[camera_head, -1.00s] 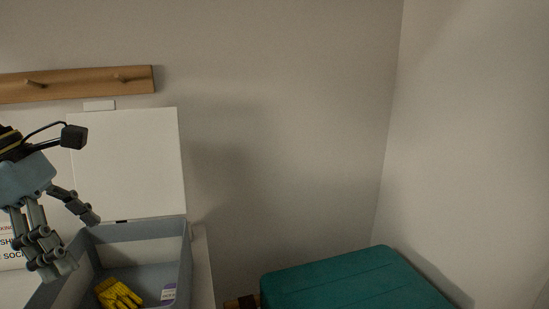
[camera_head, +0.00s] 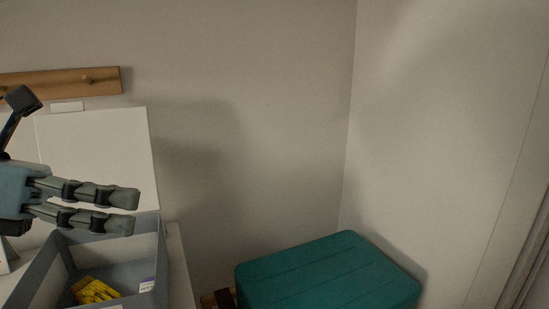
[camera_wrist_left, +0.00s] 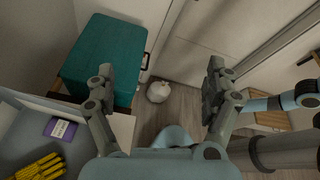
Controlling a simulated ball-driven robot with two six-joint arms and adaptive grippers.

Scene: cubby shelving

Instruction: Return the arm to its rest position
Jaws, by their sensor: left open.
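My left gripper (camera_head: 132,211) is in the left part of the head view, above and in front of a grey open bin (camera_head: 158,268). Its fingers point right, and nothing is between them. In the left wrist view the left gripper (camera_wrist_left: 158,80) has its two fingers wide apart, with floor showing between them. A yellow glove-like item (camera_head: 95,290) lies inside the bin, and it also shows in the left wrist view (camera_wrist_left: 42,168). My right gripper is not clearly in view.
A teal-topped box or seat (camera_head: 325,275) stands right of the bin. A wooden peg rail (camera_head: 60,83) and a white panel (camera_head: 100,155) are behind the bin. A small white round object (camera_wrist_left: 158,91) lies on the floor. The air before the bare walls is free.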

